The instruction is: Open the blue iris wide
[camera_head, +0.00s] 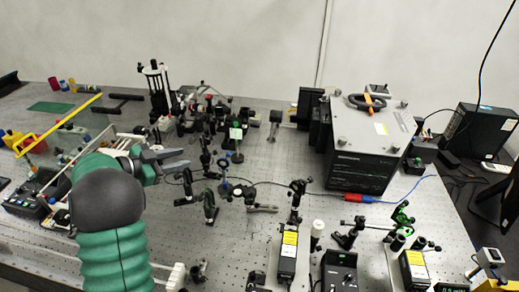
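A small ring-shaped mount with a blue part, which looks like the blue iris (224,187), stands on a post near the middle of the bench. It is too small to tell how wide its aperture is. My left gripper (186,158), on a green and dark grey arm from the lower left, appears to the left of and above the iris in the picture. Its two grey fingers are apart with nothing seen between them, and it does not touch the iris. My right gripper is out of view.
Several dark optic mounts crowd the perforated bench (270,222) around the iris. A big grey instrument box (365,150) with a red connector (356,198) and blue cable stands to the right. Boxed devices (288,255) line the front.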

